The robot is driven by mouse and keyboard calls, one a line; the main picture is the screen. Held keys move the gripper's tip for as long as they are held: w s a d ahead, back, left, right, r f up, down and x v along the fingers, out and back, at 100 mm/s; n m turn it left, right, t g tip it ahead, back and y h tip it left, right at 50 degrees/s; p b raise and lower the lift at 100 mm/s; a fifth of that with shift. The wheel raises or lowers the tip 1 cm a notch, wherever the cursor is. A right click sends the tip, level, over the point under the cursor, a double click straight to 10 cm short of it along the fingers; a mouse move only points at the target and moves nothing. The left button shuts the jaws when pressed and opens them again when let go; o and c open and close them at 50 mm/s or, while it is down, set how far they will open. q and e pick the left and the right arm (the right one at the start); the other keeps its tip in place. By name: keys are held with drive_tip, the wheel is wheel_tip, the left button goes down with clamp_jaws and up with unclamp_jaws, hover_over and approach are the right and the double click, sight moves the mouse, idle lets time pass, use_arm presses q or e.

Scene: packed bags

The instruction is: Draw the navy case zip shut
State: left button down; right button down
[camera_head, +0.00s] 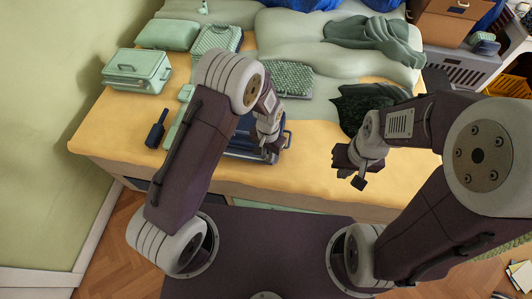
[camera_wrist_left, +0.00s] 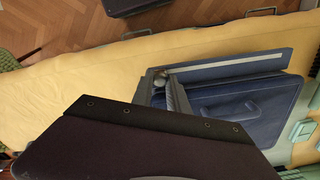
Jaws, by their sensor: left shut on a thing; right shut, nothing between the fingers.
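The navy case (camera_head: 240,152) lies flat on the yellow-topped bed's front part, partly hidden behind my left arm in the head view. In the left wrist view the case (camera_wrist_left: 260,105) shows its flat lid, with a pale strip along one edge. My left gripper (camera_head: 268,146) is at the case's right part, low against it. In the left wrist view my left gripper (camera_wrist_left: 163,88) is shut on a small roundish zip pull (camera_wrist_left: 160,76) at the case's edge; the pull is mostly hidden. My right gripper (camera_head: 352,170) is shut and empty, above the bed's front edge, right of the case.
A mint toolbox-like case (camera_head: 138,72) and a dark navy brush-like item (camera_head: 157,130) lie to the left. A green woven pouch (camera_head: 290,78) and a dark green cloth (camera_head: 365,105) lie behind. Yellow surface (camera_head: 310,150) is clear between case and right gripper.

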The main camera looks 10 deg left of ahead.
use_arm(q)
drive_tip(key=c, duration=1.3)
unclamp_jaws()
drive_tip(key=shift+d, duration=0.15)
wheel_tip(320, 180, up, 9)
drive_tip(key=shift+r, duration=0.1)
drive_tip(key=a+r+n+t, duration=0.1)
drive_tip(key=a+r+n, duration=0.2)
drive_tip(key=a+r, duration=0.5)
drive_tip(key=s+a+n, duration=0.1)
drive_tip(key=s+a, duration=0.1)
drive_tip(key=s, duration=0.2)
drive_tip(key=s+a+f+n, duration=0.1)
drive_tip(key=s+a, duration=0.1)
drive_tip(key=s, duration=0.1)
drive_tip(key=s+a+f, duration=0.1)
drive_tip(key=s+a, duration=0.1)
drive_tip(key=s, duration=0.2)
drive_tip(key=shift+s+n, duration=0.35)
drive_tip(key=shift+n, duration=0.05)
